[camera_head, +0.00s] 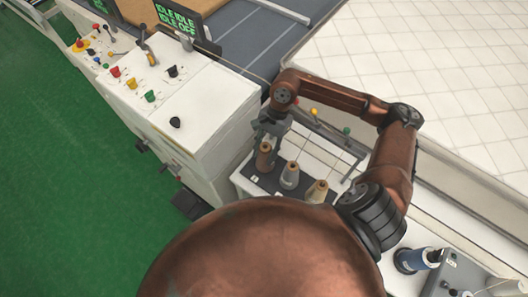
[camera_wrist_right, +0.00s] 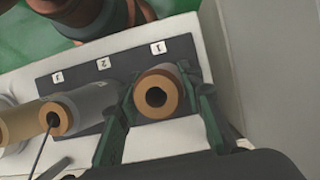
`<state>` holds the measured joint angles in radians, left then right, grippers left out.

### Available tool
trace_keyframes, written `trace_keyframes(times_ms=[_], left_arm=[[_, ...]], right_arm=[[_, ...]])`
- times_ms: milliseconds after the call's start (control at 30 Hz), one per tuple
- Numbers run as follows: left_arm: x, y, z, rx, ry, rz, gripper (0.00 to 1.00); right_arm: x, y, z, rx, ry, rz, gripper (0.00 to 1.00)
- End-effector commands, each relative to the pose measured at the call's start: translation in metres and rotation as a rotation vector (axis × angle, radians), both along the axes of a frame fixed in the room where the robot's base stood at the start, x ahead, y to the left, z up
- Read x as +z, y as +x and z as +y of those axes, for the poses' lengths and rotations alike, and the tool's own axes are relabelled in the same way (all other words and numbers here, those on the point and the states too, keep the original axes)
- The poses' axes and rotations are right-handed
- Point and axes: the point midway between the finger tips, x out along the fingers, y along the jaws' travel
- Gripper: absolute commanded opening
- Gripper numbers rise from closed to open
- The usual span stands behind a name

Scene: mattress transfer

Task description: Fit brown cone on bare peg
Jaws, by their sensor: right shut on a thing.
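The brown cone (camera_head: 264,156) is at the left end of the dark peg board (camera_head: 262,184). In the right wrist view the brown cone (camera_wrist_right: 168,75) shows end-on, its open top facing the camera, beside a label marked 1. My right gripper (camera_head: 267,133) comes down from above it. In the wrist view the green fingers of my right gripper (camera_wrist_right: 158,97) are on both sides of the cone, shut on it. The cone hides its base and any peg under it, so I cannot tell whether it touches the board. My left gripper is not in view.
A grey cone (camera_head: 290,175) and a beige cone (camera_head: 317,191) stand on the board beside the brown one. Thin rods with coloured balls (camera_head: 313,112) rise behind. A white machine cabinet (camera_head: 190,105) stands to the left. A blue spool (camera_head: 412,261) is at lower right.

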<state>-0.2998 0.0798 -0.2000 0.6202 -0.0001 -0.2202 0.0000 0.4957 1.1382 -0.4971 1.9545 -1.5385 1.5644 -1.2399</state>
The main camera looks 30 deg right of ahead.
Motion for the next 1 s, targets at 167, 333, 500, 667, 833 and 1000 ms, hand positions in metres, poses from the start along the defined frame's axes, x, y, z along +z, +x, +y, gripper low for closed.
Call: trace_keyframes(times_ms=[167,333,500,667,833,1000], left_arm=[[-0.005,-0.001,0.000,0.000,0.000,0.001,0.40],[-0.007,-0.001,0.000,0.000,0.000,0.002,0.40],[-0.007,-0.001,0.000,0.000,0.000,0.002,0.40],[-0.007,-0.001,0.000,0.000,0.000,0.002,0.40],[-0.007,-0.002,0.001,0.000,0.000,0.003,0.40],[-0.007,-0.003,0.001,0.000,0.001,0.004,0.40]], right_arm=[[-0.005,0.000,0.000,0.000,0.000,0.000,0.02],[-0.007,0.000,0.000,0.001,0.000,0.000,0.36],[-0.007,0.000,0.000,0.000,0.000,0.000,0.48],[-0.007,0.000,0.000,0.000,0.000,0.000,0.55],[-0.007,0.000,0.000,0.000,-0.001,0.000,0.55],[0.004,0.001,0.000,0.001,0.000,-0.002,0.55]])
